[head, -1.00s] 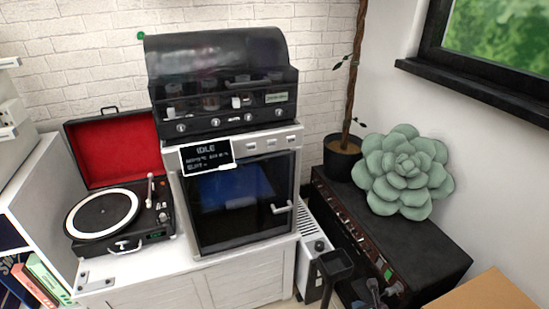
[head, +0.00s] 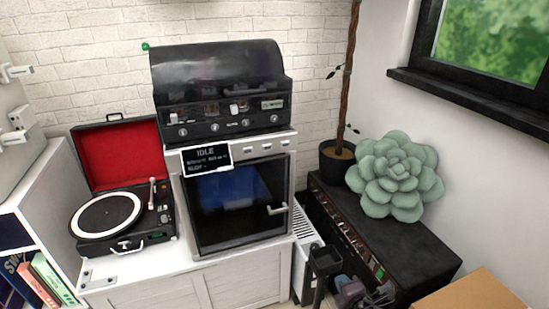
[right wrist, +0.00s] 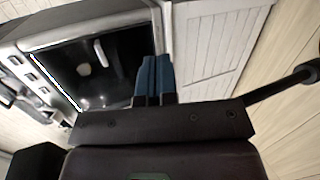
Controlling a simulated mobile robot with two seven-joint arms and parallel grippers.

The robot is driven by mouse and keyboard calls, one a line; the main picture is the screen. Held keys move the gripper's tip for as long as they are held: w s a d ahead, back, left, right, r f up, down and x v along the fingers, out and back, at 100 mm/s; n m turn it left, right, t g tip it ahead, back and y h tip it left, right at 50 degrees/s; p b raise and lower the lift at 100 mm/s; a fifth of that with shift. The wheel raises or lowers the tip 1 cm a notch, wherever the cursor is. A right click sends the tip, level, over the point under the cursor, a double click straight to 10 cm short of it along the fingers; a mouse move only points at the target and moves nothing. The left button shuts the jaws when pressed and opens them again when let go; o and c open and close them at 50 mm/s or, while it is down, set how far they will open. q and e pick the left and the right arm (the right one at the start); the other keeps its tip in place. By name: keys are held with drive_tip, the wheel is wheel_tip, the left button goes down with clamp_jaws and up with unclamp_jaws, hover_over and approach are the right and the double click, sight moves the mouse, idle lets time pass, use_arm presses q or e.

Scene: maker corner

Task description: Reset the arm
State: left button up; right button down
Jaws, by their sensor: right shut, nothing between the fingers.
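My right gripper (right wrist: 154,62) shows in the right wrist view, its two blue fingers together with nothing between them. Beyond the fingers are the dark-windowed machine and a white panelled cabinet front. In the head view, part of my right gripper (head: 346,288) shows low at the bottom edge, left of the black amplifier-like box; its fingertips are hard to make out there. My left gripper is in neither view.
A white machine (head: 240,205) with an IDLE display stands on a white cabinet (head: 215,292). A turntable (head: 108,215) is to its left. A black box (head: 405,248) with a succulent (head: 395,178), a dark post (head: 325,262) and a cardboard box (head: 475,292) are right.

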drive_tip(key=s+d+r+m+h+p, duration=0.1)
drive_tip(key=s+r+m+p, duration=0.1)
drive_tip(key=s+r+m, duration=0.55)
drive_tip(key=s+d+r+m+p, duration=0.15)
drive_tip(key=s+r+m, duration=0.25)
drive_tip(key=s+m, duration=0.55)
use_arm(q)
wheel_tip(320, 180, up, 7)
drive_tip(key=p, duration=0.3)
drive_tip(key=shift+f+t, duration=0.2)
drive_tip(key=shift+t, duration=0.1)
use_arm(e)
drive_tip(key=s+d+m+g+h, duration=0.1)
drive_tip(key=s+d+m, duration=0.1)
drive_tip(key=s, duration=0.7)
drive_tip(key=s+d+m+g+h, duration=0.1)
drive_tip(key=s+d+m, duration=0.1)
drive_tip(key=s, duration=0.7)
drive_tip(key=shift+d+g, duration=0.3)
drive_tip(key=shift+d, duration=0.35)
drive_tip(key=shift+s+r, duration=0.1)
